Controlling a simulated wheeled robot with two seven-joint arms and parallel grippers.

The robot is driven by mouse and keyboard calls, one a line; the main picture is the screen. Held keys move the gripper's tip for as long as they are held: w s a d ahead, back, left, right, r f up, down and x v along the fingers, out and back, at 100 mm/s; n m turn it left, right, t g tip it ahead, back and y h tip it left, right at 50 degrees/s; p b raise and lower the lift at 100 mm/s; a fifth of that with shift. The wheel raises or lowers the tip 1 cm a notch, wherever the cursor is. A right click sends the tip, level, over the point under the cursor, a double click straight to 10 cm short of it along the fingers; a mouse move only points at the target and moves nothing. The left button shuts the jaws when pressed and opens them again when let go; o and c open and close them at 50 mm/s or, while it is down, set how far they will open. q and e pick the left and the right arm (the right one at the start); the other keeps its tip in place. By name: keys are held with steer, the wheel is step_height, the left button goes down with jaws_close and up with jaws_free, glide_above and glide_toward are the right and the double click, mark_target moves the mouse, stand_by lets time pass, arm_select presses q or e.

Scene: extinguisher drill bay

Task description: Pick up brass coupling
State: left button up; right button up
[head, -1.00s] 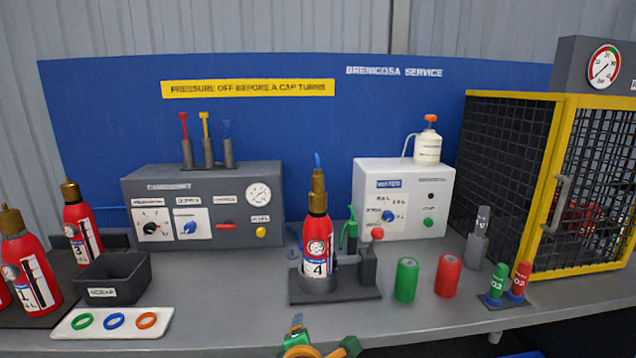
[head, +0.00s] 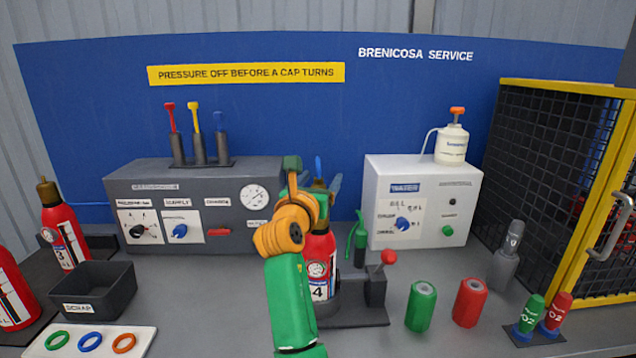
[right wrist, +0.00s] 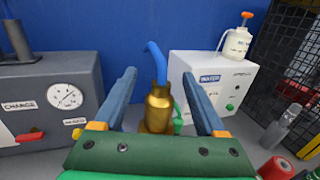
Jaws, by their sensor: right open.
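The brass coupling (right wrist: 158,108) sits on top of the red extinguisher numbered 4 (head: 320,265), with a blue piece (right wrist: 155,60) rising from it. In the right wrist view it stands upright between the two blue fingers of my right gripper (right wrist: 159,76), with a gap on each side. In the head view my right gripper (head: 315,187) is at the top of the extinguisher, and the green and orange arm hides most of the coupling and part of the bottle. The right gripper is open and empty. My left gripper is out of view.
A grey panel box (head: 190,215) stands behind left and a white box (head: 420,205) behind right. The stand's red-knobbed post (head: 376,285) is right of the extinguisher. Green (head: 421,306) and red (head: 468,302) cylinders stand further right. A yellow-framed cage (head: 560,200) bounds the right.

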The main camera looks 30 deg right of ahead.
steer(key=shift+w+d+f, duration=0.25)
steer(key=shift+w+d, duration=0.1)
steer(key=shift+d, duration=0.15)
steer(key=shift+w+d+f, duration=0.25)
steer(key=shift+w+d, duration=0.1)
steer(key=shift+d, duration=0.1)
steer(key=shift+s+a+r, duration=0.2)
steer(key=shift+a, duration=0.1)
steer(key=c, duration=1)
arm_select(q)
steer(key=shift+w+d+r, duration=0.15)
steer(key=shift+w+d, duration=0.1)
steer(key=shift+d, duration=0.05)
arm_select(e)
jaws_close()
steer(key=shift+r, duration=0.1)
